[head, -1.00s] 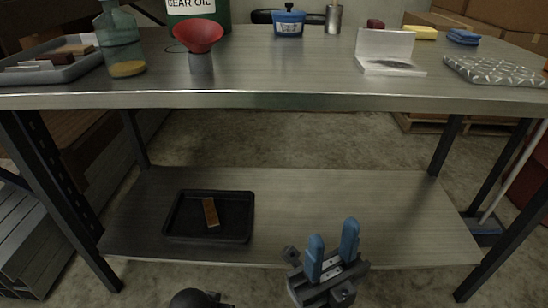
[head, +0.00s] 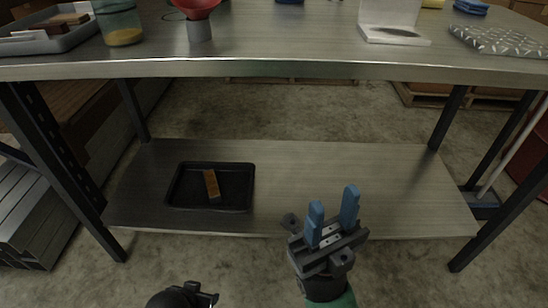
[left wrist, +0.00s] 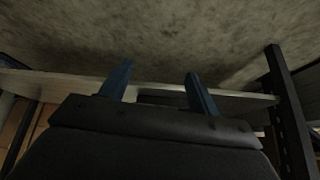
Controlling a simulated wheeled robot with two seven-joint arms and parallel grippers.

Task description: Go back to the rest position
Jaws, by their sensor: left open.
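My right gripper (head: 333,212) shows at the bottom centre-right of the head view, in front of the lower shelf's front edge. Its two blue fingers point up and stand apart, with nothing between them. My left gripper's fingers (left wrist: 157,88) show in the left wrist view, spread apart and empty. In the head view only a dark part of my left arm shows at the bottom, left of centre; its fingers are not visible there.
A metal workbench (head: 270,69) has a lower shelf (head: 330,170) bearing a black tray (head: 182,205) with a brown bar (head: 211,184). On top stand a glass jar (head: 120,22), a red funnel (head: 197,6), a white open box (head: 392,35) and a patterned cloth (head: 500,40). The shelf's right half is clear.

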